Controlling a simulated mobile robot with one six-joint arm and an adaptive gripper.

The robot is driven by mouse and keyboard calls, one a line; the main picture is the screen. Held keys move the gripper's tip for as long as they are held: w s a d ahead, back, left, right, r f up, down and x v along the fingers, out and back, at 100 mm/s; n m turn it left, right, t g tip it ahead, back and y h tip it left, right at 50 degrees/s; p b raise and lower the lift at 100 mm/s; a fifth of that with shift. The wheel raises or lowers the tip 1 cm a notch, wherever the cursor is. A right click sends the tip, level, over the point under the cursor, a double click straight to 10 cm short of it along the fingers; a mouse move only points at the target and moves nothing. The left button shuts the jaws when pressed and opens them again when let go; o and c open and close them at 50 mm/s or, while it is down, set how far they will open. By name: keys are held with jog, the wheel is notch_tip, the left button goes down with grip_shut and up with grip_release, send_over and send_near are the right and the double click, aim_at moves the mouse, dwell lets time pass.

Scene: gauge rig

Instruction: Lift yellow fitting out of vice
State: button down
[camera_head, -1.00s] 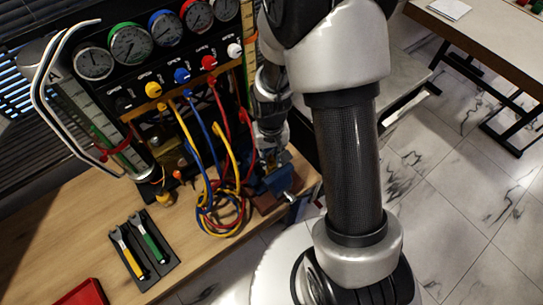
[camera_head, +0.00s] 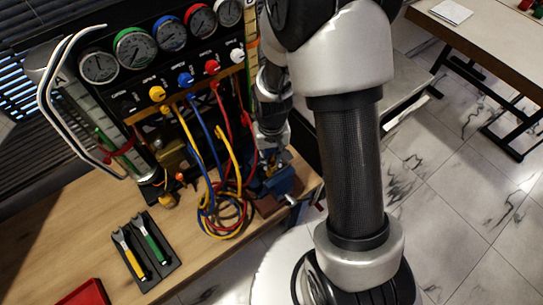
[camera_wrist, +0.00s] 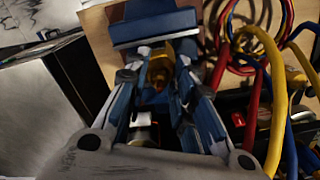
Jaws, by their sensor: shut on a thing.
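The blue vice (camera_head: 281,181) sits on the right end of the wooden bench in the head view, and its blue jaw block (camera_wrist: 155,27) fills the top of the wrist view. The yellow fitting (camera_wrist: 159,73) shows as a brass-yellow piece between my gripper's fingers, close to the vice; its lower part is partly hidden. My gripper (camera_wrist: 160,80) is shut on the fitting. In the head view my gripper (camera_head: 272,150) is at the vice, mostly dark and partly hidden. I cannot tell whether the fitting is clear of the jaws.
Coiled yellow, red and blue hoses (camera_head: 221,205) lie close left of the vice. The gauge panel (camera_head: 170,60) rises behind. A dark holder with two wrenches (camera_head: 146,250) and a red object (camera_head: 84,293) lie on the bench's left part.

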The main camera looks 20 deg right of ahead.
jog(key=shift+r+p, duration=2.65)
jog(key=shift+r, duration=1.05)
jog(key=shift+s, duration=0.1)
